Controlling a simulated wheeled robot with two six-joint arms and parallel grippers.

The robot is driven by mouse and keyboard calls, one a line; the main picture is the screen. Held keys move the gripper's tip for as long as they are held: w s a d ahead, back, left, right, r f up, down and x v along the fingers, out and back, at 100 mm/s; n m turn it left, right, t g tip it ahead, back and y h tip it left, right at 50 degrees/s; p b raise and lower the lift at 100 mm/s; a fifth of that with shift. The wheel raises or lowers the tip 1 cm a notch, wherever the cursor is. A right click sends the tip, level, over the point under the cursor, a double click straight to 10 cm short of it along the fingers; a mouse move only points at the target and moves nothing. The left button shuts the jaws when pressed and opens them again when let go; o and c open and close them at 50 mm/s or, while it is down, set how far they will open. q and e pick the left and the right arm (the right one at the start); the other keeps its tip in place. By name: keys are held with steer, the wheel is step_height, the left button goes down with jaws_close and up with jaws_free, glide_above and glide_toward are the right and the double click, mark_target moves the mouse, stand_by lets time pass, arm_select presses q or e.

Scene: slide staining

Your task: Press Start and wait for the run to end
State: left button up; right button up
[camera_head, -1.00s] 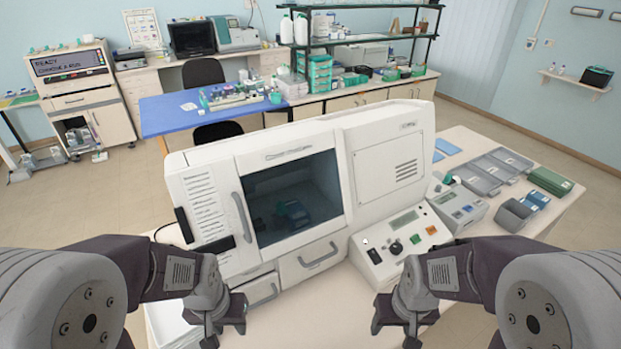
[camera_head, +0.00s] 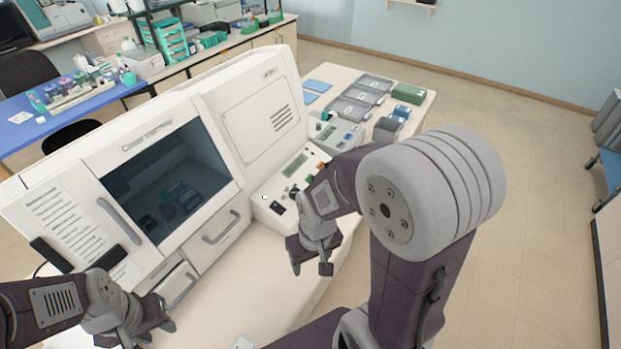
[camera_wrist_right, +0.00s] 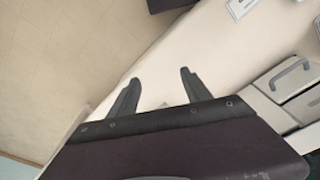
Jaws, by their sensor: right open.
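The white staining machine (camera_head: 115,140) stands on the table with its dark window (camera_head: 170,180) closed. Its control panel (camera_head: 262,193) is at the right end, with a small display (camera_head: 295,165) and several buttons and knobs. My right forearm and wrist cover part of the panel, and no Start label is legible. My right gripper (camera_head: 311,268) is open and empty, pointing down in front of the panel above the bare tabletop; its two spread fingers also show in the right wrist view (camera_wrist_right: 158,80). My left gripper (camera_head: 155,328) is low at the machine's left front; its jaws are unclear.
A smaller grey device (camera_head: 340,132) sits beyond the panel, with grey trays (camera_head: 352,108), blue pads and a green box (camera_head: 408,93) behind it. The white tabletop (camera_head: 235,290) in front of the machine is mostly clear. Open floor lies to the right.

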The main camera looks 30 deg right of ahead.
steer(key=shift+a, duration=0.15)
jaws_close()
stand_by(1.7)
